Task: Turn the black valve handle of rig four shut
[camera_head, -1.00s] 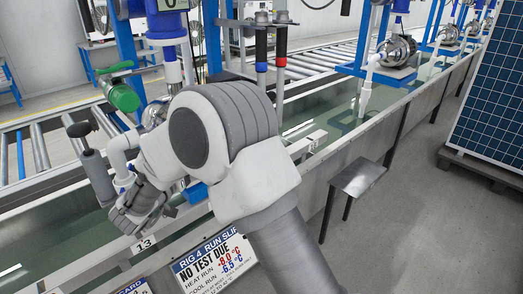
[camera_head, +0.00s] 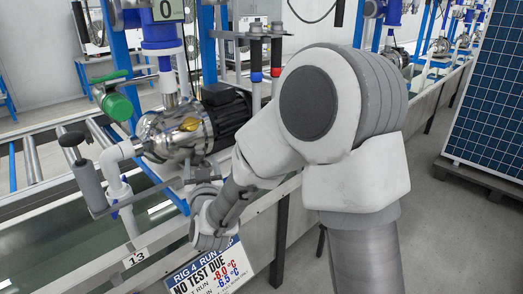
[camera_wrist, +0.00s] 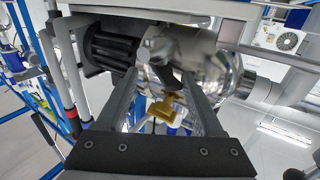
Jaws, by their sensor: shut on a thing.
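My gripper (camera_head: 204,198) is at the front of the pump in the head view, low beside the steel casing. In the wrist view its two dark fingers (camera_wrist: 166,82) reach up and are closed on a dark piece, the black valve handle (camera_wrist: 168,79). A brass-coloured part (camera_wrist: 167,106) shows between the fingers. The handle is mostly hidden by the fingers, so its exact angle cannot be told. The rig's pump (camera_head: 175,136) has a shiny steel casing and a black motor (camera_head: 228,112), which also shows in the wrist view (camera_wrist: 108,46).
A white pipe (camera_head: 118,157) and a grey upright grip with a black knob (camera_head: 88,184) stand left of my gripper. A green-ended fitting (camera_head: 118,105) is above. The RIG 4 run slip (camera_head: 208,272) hangs on the trough front.

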